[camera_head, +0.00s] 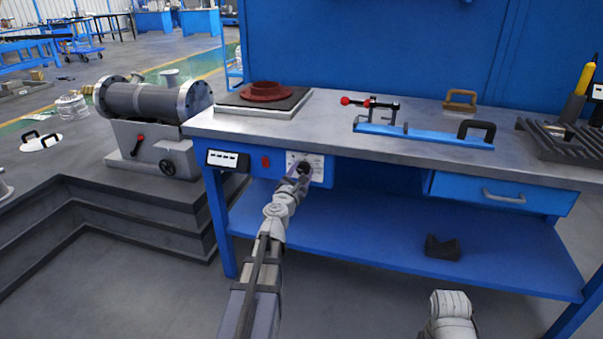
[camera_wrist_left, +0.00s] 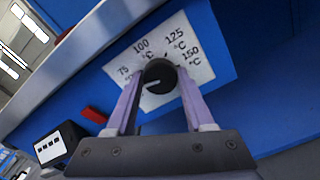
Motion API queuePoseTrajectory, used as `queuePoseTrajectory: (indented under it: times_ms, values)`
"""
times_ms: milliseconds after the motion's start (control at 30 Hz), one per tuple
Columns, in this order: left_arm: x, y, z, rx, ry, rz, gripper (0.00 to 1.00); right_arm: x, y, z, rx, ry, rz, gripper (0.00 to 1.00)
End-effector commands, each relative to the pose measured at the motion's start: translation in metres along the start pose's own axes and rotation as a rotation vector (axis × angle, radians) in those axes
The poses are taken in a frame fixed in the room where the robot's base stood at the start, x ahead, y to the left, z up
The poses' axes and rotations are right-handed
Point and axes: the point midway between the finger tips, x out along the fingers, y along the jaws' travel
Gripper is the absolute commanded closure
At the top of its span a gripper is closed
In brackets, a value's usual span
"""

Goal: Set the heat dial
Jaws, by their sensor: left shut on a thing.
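The heat dial (camera_wrist_left: 159,72) is a round black knob on a white scale plate (camera_wrist_left: 203,68) marked 75, 100, 125 and 150 °C. The plate also shows in the head view (camera_head: 318,168), on the blue front panel under the worktop. A pale mark on the knob points left and slightly down in the wrist view, on the 75 side of the scale. My left gripper (camera_head: 299,174) is shut on the knob, with one finger on each side of it, as the left wrist view shows (camera_wrist_left: 160,82). My right gripper is out of the head view.
A red switch (camera_head: 265,161) and a black display box (camera_head: 228,160) sit left of the dial. On the worktop (camera_head: 330,121) stand a hotplate (camera_head: 240,111) with a dark red flanged part (camera_head: 266,91) and a blue clamp fixture (camera_head: 420,135). A drawer (camera_head: 500,193) is at right.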

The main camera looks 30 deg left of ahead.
Motion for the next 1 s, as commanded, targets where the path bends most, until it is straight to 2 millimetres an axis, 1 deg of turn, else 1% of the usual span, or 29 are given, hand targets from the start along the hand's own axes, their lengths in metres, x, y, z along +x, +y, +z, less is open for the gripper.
queuePoseTrajectory:
  times_ms: [1000]
  values:
    - [-0.0003,-0.0014,-0.0005,0.957,0.000,0.000,1.00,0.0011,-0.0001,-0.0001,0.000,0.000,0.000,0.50]
